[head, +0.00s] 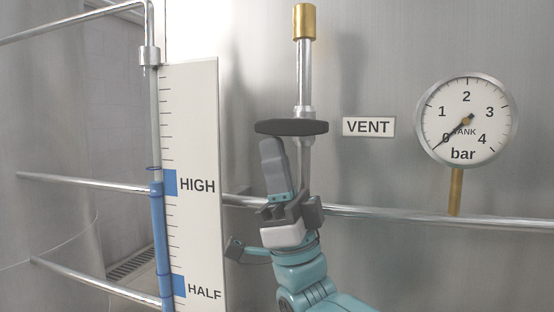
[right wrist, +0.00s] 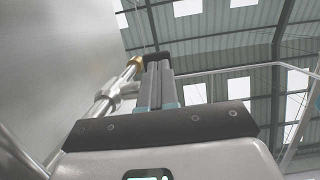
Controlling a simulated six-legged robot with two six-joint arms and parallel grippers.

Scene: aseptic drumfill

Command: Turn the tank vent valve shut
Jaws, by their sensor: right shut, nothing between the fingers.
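The vent valve's black handle (head: 291,127) lies level across the upright vent pipe (head: 305,75), which has a brass cap (head: 305,22). The VENT label (head: 369,127) is to its right. My right gripper (head: 272,146) points up, fingers shut and empty, just under the left half of the handle. I cannot tell whether the fingertips touch it. In the right wrist view the shut fingers (right wrist: 157,85) reach up beside the vent pipe (right wrist: 113,90), with the brass cap (right wrist: 137,63) beyond. My left gripper is out of view.
A sight tube (head: 158,220) with a level board (head: 193,180) marked HIGH and HALF stands to the left. The pressure gauge (head: 466,120) on the right has its needle near 0. A horizontal rail (head: 420,219) crosses the tank wall behind my right gripper.

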